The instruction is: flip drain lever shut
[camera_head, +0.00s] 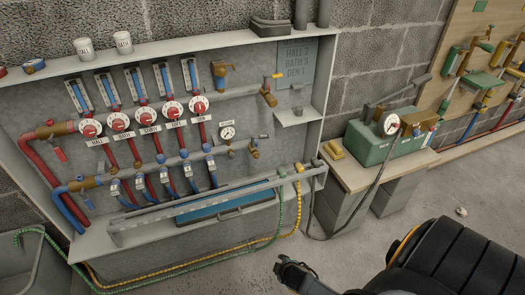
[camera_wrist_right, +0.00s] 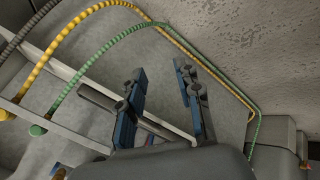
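The manifold cabinet (camera_head: 215,60) stands against the block wall, with several valves. I cannot tell for certain which lever is the drain lever. A brass valve (camera_head: 268,96) with a small yellow lever (camera_head: 277,75) sits at the right end of the upper pipe. Another brass valve (camera_head: 255,152) with a dark lever (camera_head: 264,136) sits at the right end of the lower pipe. My right gripper (camera_head: 284,268) is low in front of the cabinet, apart from these valves. In the wrist view its two blue-padded fingers (camera_wrist_right: 158,100) are spread, with a grey bar behind them. My left gripper is out of view.
A green hose (camera_head: 278,215) and a yellow hose (camera_head: 297,205) hang from the cabinet's front right and run along the floor. A green pump box (camera_head: 375,140) stands on a bench at right, with a dark hose hanging down. The floor between is mostly clear.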

